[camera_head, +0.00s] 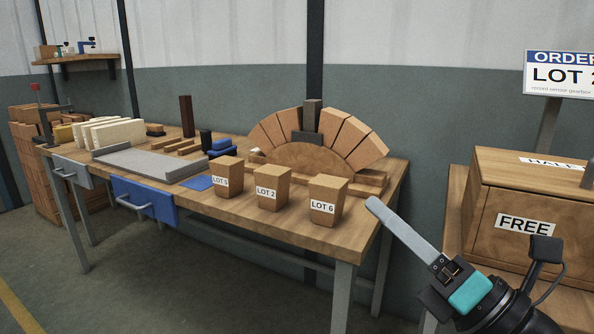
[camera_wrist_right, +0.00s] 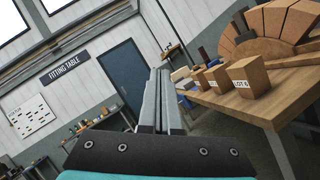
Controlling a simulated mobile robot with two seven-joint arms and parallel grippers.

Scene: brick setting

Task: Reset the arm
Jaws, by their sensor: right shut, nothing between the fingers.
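My right gripper (camera_head: 378,208) is in the lower right of the head view, in front of the wooden table's right end. Its fingers are shut with nothing between them and point up and to the left. In the right wrist view the two grey fingers (camera_wrist_right: 163,72) lie together. The gripper is clear of the table and the blocks. My left gripper is in neither view.
A wooden table (camera_head: 258,226) holds three blocks, LOT 5 (camera_head: 228,174), LOT 2 (camera_head: 272,186) and LOT 6 (camera_head: 326,200), near its front edge. A brick arch (camera_head: 310,157) stands behind them. A wooden box marked FREE (camera_head: 486,213) stands at the right.

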